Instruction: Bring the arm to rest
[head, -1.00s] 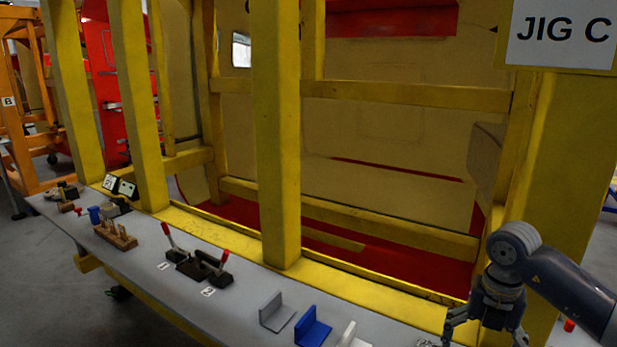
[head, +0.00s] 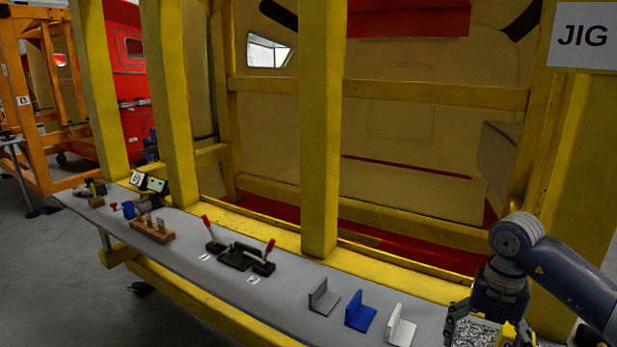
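My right arm comes in from the right edge. Its dark gripper (head: 492,318) points down at the bottom right of the head view, over the front of the grey bench (head: 290,300). Its fingertips are not clearly seen against a small container of speckled metal bits (head: 474,336) and a yellow piece (head: 506,334). I cannot tell whether it touches or holds anything. My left gripper is not in view.
Grey (head: 324,298), blue (head: 361,312) and white (head: 402,327) angle brackets stand left of the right gripper. Red-handled clamps (head: 240,255) and a wooden block (head: 152,231) lie farther left. Yellow jig posts (head: 320,130) rise behind the bench.

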